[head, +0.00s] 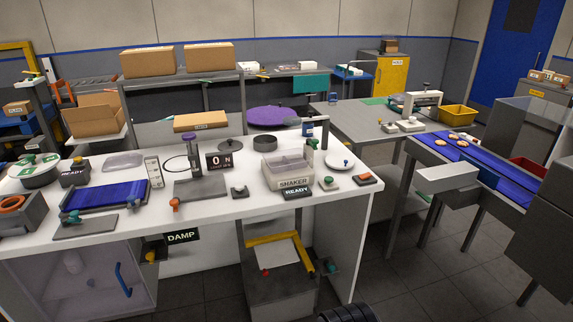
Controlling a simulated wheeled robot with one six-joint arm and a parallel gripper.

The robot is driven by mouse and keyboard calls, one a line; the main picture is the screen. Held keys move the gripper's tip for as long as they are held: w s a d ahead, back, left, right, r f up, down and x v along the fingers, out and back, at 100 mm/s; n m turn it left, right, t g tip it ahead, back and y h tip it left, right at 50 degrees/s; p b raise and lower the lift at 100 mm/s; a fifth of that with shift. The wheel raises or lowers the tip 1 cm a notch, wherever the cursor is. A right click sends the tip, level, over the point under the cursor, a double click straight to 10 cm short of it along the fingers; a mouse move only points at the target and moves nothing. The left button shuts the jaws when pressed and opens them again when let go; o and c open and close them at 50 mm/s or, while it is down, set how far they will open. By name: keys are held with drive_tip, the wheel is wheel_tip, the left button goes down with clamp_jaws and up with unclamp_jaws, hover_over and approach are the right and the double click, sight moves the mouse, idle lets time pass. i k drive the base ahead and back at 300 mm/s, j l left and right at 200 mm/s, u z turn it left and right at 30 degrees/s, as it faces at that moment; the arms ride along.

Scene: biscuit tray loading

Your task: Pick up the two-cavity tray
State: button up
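I cannot pick out a tray with two clear cavities for certain. A shallow, translucent grey tray-like piece (124,161) lies flat at the back left of the white bench (225,208); its cavities are too small to make out. My gripper is not seen. A dark ribbed part at the bottom edge may be mine, but shows no fingers.
A blue conveyor (490,165) with several biscuits (452,139) runs at right. Grey floor (420,270) is open between them.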

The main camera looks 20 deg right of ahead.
sight(285, 160)
drive_tip(key=i+j+z, duration=0.2)
drive_tip(key=i, duration=0.2)
drive_tip(key=i+j+z, duration=0.2)
drive_tip(key=i, duration=0.25)
drive_tip(key=i+j+z, duration=0.2)
drive_tip(key=i, duration=0.2)
